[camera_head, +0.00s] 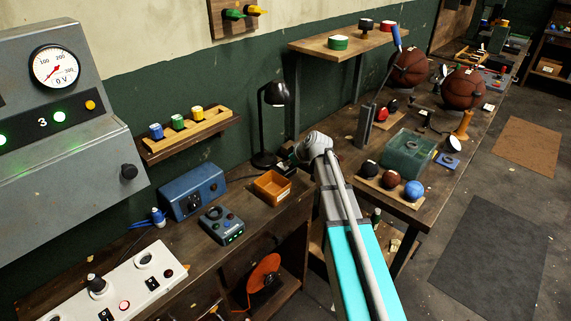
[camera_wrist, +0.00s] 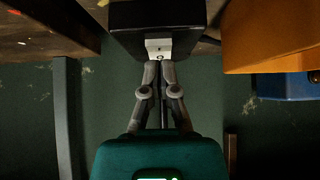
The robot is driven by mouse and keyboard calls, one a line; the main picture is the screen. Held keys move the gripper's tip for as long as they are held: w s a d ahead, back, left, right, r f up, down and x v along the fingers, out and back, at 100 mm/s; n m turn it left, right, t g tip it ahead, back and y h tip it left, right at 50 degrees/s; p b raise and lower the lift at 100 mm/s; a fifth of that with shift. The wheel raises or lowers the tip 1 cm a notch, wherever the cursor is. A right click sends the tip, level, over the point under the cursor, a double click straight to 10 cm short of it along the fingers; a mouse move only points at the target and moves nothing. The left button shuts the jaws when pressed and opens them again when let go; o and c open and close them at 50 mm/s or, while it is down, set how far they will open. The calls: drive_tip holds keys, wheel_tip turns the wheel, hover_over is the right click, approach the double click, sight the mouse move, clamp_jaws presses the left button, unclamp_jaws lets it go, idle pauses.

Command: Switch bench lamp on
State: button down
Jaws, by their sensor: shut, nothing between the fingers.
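The black bench lamp (camera_head: 276,94) stands on the bench against the green wall in the head view, with its base (camera_head: 263,160) left of my arm's end. Its shade shows no glow. In the wrist view, a dark block (camera_wrist: 157,16), seemingly the lamp base, fills the top middle. A small pale switch plate (camera_wrist: 158,44) with a small round mark is on its near face. My gripper (camera_wrist: 160,66) is shut and empty, with its fingertips right at the plate's lower edge. I cannot tell whether they touch.
An orange open box (camera_head: 272,188) stands close to the lamp base; it also shows in the wrist view (camera_wrist: 270,35). A blue unit (camera_head: 192,190) and a small grey control box (camera_head: 221,225) are farther left. A bench with balls (camera_head: 391,179) and a green case (camera_head: 408,153) lies right.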

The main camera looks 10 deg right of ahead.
drive_tip(key=shift+r, duration=0.4)
drive_tip(key=shift+r+p, duration=0.1)
drive_tip(key=shift+p, duration=0.25)
wheel_tip(320, 180, up, 4)
drive_tip(key=p, duration=0.4)
drive_tip(key=shift+s+d, duration=0.1)
drive_tip(key=shift+s, duration=0.05)
drive_tip(key=s+d+f+p+v, duration=0.1)
drive_tip(key=p+v, duration=0.4)
drive_tip(key=v, duration=0.4)
drive_tip(key=shift+s+d+p, duration=0.2)
drive_tip(key=shift+s+p, duration=0.05)
drive_tip(key=shift+p, duration=0.15)
drive_tip(key=s+a+f+m+g+h, duration=0.1)
drive_tip(key=s+f+m+g+h, duration=0.1)
drive_tip(key=s, duration=0.8)
drive_tip(key=s+a+f+m+g+h, duration=0.1)
drive_tip(key=s+f+m+g+h, duration=0.1)
drive_tip(key=s, duration=0.9)
drive_tip(key=m+g+h, duration=0.1)
drive_tip(key=m+g, duration=0.1)
drive_tip(key=m, duration=0.1)
drive_tip(key=shift+s+f+m+g, duration=0.3)
drive_tip(key=shift+s+m, duration=0.05)
drive_tip(key=shift+m, duration=0.05)
